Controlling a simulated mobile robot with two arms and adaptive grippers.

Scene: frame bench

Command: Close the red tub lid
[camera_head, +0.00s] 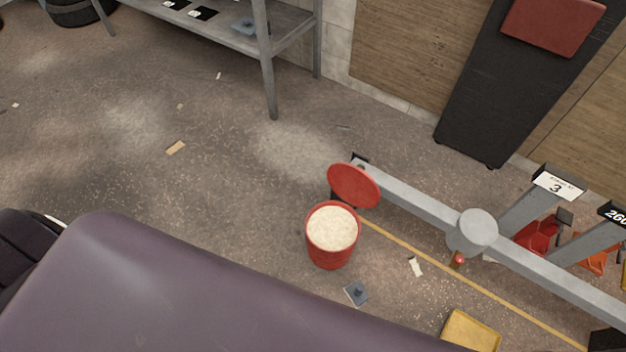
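The red tub (330,257) stands upright on the floor right of the picture's middle. It is full of a pale, grainy material that shows through its open top. Its round red lid (354,186) stands open and tilted up at the tub's back right rim, close to the end of a grey beam. The hinge side is partly hidden, so I cannot tell how the lid is joined. Neither of my grippers is in view.
A grey metal beam (420,202) with a round cylinder (474,230) runs right from behind the lid. A grey shelf rack (268,75) stands at the back. A yellow block (470,333) lies at front right. The floor left of the tub is mostly clear.

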